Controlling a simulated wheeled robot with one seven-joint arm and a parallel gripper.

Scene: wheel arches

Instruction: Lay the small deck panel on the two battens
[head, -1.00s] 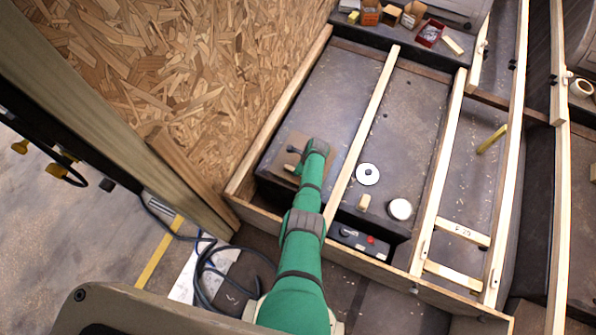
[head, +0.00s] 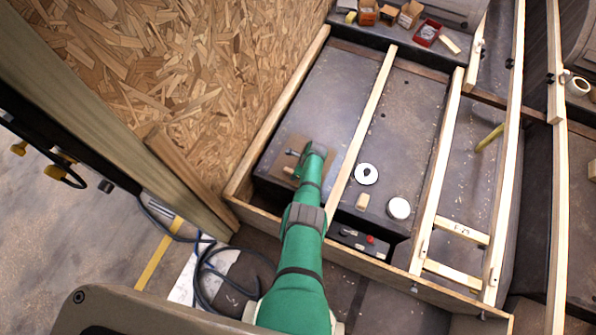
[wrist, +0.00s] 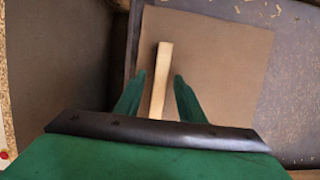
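The small deck panel is a thin brown square (head: 291,142) lying on the dark surface between two pale battens, the left one (head: 281,107) along the chipboard wall and the right one (head: 364,125). In the wrist view the panel (wrist: 225,65) fills the middle, with a pale wooden grip strip (wrist: 161,70) on it. My gripper (wrist: 160,82) is open, with one green finger on each side of the strip and a gap showing at both sides. In the head view my gripper (head: 299,164) is over the panel and hides part of it.
A white disc (head: 366,174), a small wood block (head: 362,201) and a white round lid (head: 399,208) lie right of the right batten. A dark box with a red knob (head: 371,239) sits near the front board. Small boxes (head: 410,14) stand at the back.

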